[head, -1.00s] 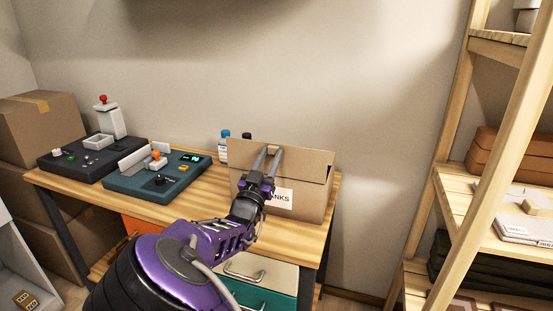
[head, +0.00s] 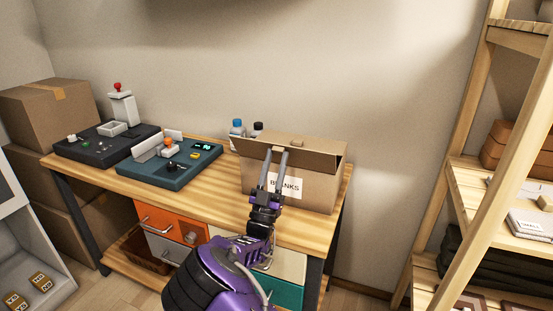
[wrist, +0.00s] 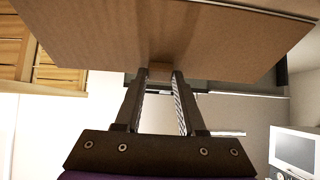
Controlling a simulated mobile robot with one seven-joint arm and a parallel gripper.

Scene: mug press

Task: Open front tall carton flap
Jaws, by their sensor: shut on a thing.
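The tall carton (head: 318,191), brown cardboard with a white "BLANKS" label, stands at the right end of the wooden workbench in the head view. Its front flap (head: 252,149) is tilted at the top and looks shaded. Another flap with a small tab (head: 297,142) shows behind it. My gripper (head: 279,152) reaches up to the front flap's edge and is shut on its small tab. In the wrist view the tab (wrist: 159,72) sits between my two fingertips, with the flap (wrist: 120,38) spreading above them. The carton's inside is hidden.
Two bottles (head: 237,127) stand left of the carton. A teal device (head: 170,171) and a dark device (head: 106,144) fill the bench's left part. A wooden shelf (head: 455,190) stands at the right. Some bare bench top shows before the carton.

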